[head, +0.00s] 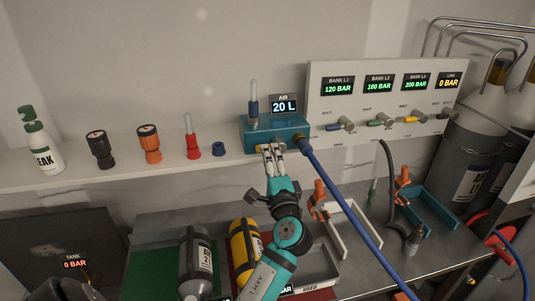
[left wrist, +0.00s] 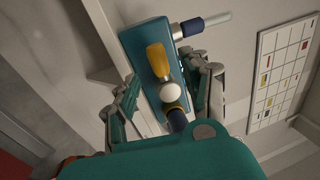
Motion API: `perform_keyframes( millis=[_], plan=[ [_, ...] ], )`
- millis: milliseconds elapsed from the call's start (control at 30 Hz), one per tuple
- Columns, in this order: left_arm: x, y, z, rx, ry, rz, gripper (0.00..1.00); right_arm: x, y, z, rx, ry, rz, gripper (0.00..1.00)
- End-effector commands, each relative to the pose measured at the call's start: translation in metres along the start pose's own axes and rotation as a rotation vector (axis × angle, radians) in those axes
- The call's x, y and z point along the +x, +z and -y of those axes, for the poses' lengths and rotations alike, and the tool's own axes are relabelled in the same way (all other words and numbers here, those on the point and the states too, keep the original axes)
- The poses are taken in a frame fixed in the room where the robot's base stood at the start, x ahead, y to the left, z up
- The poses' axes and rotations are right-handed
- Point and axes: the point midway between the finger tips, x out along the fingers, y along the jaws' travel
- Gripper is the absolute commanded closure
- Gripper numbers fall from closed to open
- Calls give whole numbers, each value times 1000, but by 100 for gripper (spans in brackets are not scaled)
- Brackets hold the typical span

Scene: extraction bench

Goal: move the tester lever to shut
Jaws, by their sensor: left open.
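The tester is a teal box (head: 262,135) on the shelf, with a blue-based gauge tube on top and a display reading AIR 20 L beside it. In the left wrist view the teal box (left wrist: 138,42) fills the middle. A yellow lever (left wrist: 157,58) with a pale round end shows on its face. My left gripper (head: 272,154) is open at the front of the box. In the left wrist view its fingers (left wrist: 168,78) stand apart on both sides of the lever; I cannot tell whether they touch it. The lever is hidden behind the gripper in the head view. My right gripper is out of view.
A blue hose (head: 340,205) runs from the tester down to the right. A white panel (head: 385,95) with small valves and pressure displays stands to the right. Black, orange and red fittings and a spray bottle (head: 42,148) line the shelf. Cylinders (head: 243,250) lie below on the bench.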

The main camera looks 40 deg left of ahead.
Motion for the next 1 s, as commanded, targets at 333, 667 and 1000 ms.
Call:
perform_keyframes(
  millis=[333,667,1000],
  plan=[
    [-72,0,-1,1,2,-1,52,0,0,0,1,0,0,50],
    [-92,0,0,0,-1,1,52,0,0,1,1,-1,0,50],
    [-92,0,0,1,-1,0,52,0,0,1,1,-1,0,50]
  ],
)
